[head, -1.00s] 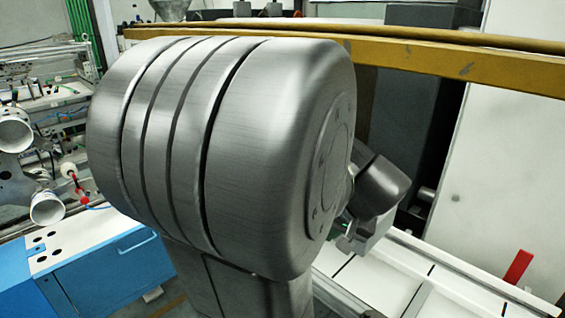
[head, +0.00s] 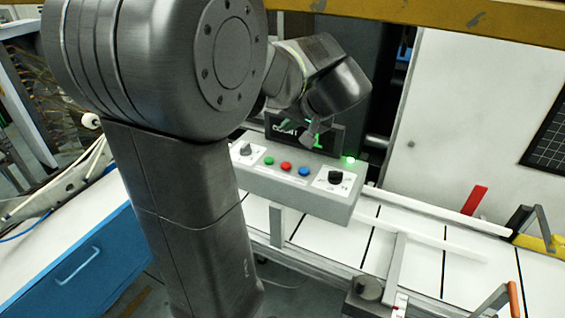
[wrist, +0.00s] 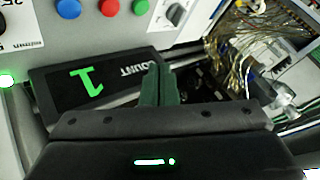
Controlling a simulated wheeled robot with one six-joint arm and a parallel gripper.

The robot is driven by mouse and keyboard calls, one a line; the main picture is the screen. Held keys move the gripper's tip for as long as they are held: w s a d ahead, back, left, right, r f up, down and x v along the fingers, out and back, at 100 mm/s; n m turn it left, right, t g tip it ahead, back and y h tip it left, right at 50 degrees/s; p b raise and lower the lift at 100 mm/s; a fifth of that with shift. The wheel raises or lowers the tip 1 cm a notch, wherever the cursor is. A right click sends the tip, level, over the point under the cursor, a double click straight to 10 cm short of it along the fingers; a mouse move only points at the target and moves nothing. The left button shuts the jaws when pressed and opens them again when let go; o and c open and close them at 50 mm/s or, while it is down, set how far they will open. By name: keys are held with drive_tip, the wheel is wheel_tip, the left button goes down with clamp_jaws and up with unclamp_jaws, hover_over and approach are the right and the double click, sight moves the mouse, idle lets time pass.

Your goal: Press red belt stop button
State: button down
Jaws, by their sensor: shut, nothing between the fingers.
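The red button (head: 286,166) is on the sloping top of a grey control box (head: 290,190), between a green button (head: 269,160) and a blue button (head: 303,172). In the wrist view the red button (wrist: 109,8) is at the top edge, with the blue one (wrist: 70,8) left and the green one (wrist: 141,6) right. My gripper (wrist: 158,72) is shut and empty, its dark green fingers over the edge of the count display (wrist: 95,82), apart from the buttons. In the head view the wrist hangs above and behind the box; the fingertips are hard to make out.
The display (head: 335,138) showing a green 1 stands at the box's back edge, near a lit green lamp (head: 350,160). Wires (wrist: 240,35) hang beyond. A yellow beam (head: 450,18) crosses above.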

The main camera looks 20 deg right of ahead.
drive_tip(key=shift+f, duration=0.1)
drive_tip(key=b, duration=0.6)
hover_over(289, 167)
wheel_tip(289, 167, down, 8)
drive_tip(key=shift+r, duration=0.1)
drive_tip(key=shift+f, duration=0.45)
drive_tip(key=shift+f+b, duration=0.1)
drive_tip(key=shift+b, duration=0.2)
idle(1.1)
drive_tip(key=shift+f+b, duration=0.3)
drive_tip(key=shift+b, duration=0.15)
drive_tip(key=shift+f+b, duration=0.5)
idle(0.6)
drive_tip(key=shift+r, duration=0.15)
drive_tip(key=shift+r+p, duration=0.55)
drive_tip(key=shift+r, duration=0.25)
